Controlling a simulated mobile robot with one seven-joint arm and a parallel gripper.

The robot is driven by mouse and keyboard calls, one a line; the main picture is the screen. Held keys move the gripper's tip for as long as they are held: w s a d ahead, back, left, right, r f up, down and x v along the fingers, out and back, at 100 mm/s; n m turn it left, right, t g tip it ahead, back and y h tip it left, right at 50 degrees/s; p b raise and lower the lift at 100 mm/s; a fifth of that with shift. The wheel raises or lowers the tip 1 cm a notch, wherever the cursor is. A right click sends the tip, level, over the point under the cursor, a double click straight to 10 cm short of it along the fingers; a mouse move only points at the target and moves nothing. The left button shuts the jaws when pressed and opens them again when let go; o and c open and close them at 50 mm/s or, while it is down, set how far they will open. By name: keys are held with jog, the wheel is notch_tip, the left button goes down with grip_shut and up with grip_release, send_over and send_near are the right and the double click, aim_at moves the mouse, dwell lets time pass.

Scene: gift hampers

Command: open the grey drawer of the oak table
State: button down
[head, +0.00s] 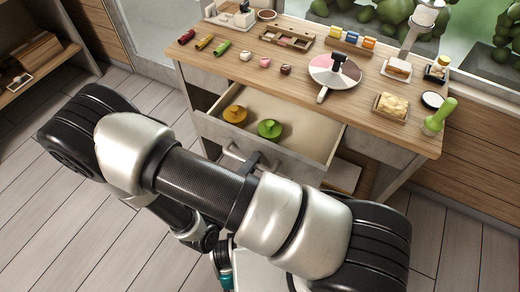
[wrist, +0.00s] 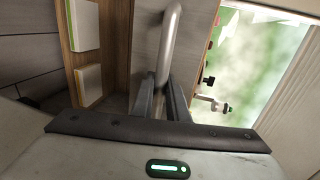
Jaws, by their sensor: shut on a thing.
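The oak table (head: 365,82) stands at the top of the head view with a wooden top and grey fronts. Its grey drawer (head: 315,166) is pulled out, its pale inside showing. In the head view my arm hides most of the gripper.
An open shelf (head: 35,60) stands at the far left. The plank floor (head: 60,215) at the left is clear.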

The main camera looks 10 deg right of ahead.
jog(key=shift+s+a, duration=0.4)
jog(key=shift+s, duration=0.15)
jog(key=c, duration=1.7)
grip_release()
jog(key=shift+s+a, duration=0.1)
jog(key=v, duration=1.7)
jog(key=shift+s+p, duration=0.1)
jog(key=shift+p, duration=0.3)
